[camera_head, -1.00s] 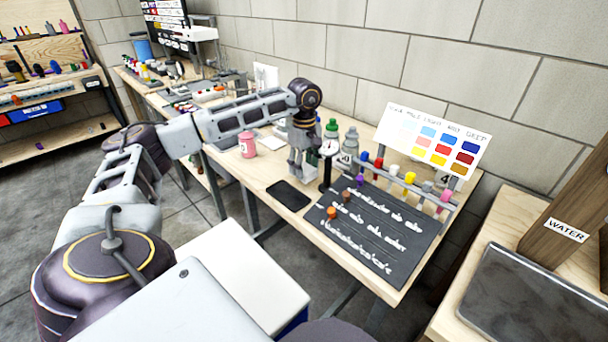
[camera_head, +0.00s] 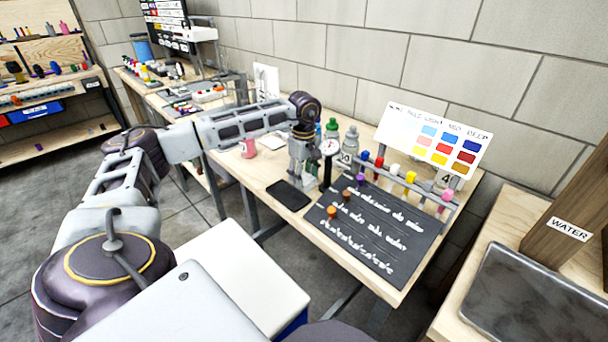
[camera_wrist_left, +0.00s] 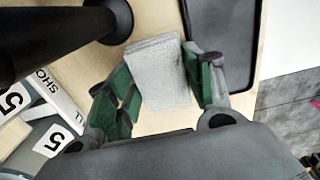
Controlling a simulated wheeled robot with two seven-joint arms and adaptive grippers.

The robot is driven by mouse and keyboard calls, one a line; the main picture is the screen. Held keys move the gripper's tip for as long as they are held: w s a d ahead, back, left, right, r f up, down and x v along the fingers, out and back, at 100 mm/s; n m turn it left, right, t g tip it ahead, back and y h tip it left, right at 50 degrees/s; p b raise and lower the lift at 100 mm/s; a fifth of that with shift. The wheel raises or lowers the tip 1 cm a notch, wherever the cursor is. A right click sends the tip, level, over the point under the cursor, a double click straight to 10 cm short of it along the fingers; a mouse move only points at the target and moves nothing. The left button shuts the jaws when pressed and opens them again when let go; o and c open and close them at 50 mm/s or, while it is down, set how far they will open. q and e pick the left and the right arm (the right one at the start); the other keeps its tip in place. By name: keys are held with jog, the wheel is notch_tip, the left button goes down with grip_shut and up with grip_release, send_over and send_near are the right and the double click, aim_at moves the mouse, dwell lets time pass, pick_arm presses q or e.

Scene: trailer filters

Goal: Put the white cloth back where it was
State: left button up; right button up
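The white cloth (camera_wrist_left: 160,75) is a small folded pale grey-white pad in the left wrist view. It lies between the green-padded fingers of my left gripper (camera_wrist_left: 160,82), which appear closed on its two sides. In the head view my left gripper (camera_head: 302,175) points down just above the workbench, behind the black tablet (camera_head: 288,194). A pale bit of the cloth (camera_head: 310,182) shows by the fingertips, mostly hidden. Whether the cloth touches the bench is not clear. My right gripper is not in view.
A round gauge on a black stand (camera_head: 329,150) is close right of my gripper. Several bottles (camera_head: 348,145) stand behind it. A dark mat (camera_head: 380,232) with a rack of coloured caps lies to the right. A pink bottle (camera_head: 248,149) is at left.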

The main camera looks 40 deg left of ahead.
aim_at(304, 177)
pick_arm(q)
jog(key=o, duration=0.4)
jog(key=shift+r, duration=0.15)
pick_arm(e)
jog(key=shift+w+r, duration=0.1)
pick_arm(q)
jog(key=shift+r, duration=0.55)
notch_tip(304, 177, up, 11)
jog(key=shift+f+p, duration=0.1)
jog(key=shift+p, duration=1.1)
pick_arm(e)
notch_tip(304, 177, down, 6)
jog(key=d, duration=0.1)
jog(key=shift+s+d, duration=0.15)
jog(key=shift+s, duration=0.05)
